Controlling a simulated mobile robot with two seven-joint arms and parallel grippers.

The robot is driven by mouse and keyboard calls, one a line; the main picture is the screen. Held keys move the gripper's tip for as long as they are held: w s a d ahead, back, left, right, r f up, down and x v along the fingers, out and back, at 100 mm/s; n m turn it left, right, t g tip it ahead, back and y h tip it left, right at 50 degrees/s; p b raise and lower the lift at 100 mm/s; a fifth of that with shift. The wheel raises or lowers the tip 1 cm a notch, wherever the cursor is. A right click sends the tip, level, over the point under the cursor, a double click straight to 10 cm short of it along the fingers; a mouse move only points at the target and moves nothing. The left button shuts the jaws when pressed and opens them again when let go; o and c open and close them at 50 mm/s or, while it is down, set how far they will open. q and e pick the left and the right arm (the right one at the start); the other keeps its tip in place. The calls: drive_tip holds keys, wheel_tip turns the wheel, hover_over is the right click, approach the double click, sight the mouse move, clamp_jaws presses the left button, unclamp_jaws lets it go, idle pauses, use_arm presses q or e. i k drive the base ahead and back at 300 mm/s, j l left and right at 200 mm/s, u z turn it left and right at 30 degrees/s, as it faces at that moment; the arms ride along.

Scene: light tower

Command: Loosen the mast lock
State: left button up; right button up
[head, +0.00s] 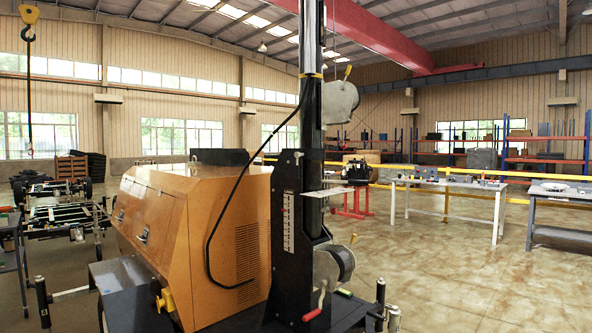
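The light tower's black mast (311,120) stands upright behind a black bracket plate (288,235) with a white scale strip. A grey winch (335,265) sits low on the mast, with a red-handled crank (318,303) below it and a small yellow knob (353,239) above right. A grey rounded housing (340,103) sits higher up, with a yellow-tipped lever (348,72). A yellow knob (166,300) shows at the lower front of the orange cabinet (185,235). I cannot tell which part is the mast lock. Neither gripper is in view.
Black jack posts stand at the lower left (43,300) and lower right (381,295). A black cable loops down beside the cabinet. Workbenches (450,184) and a yellow rail stand at the back right. A crane hook (28,15) hangs at left. The floor at right is clear.

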sight(297, 154)
drive_tip(key=i+u, duration=0.1)
drive_tip(key=u, duration=0.55)
drive_tip(key=i+l+u, duration=0.2)
drive_tip(key=i+u, duration=0.15)
drive_tip(key=i+l+u, duration=0.35)
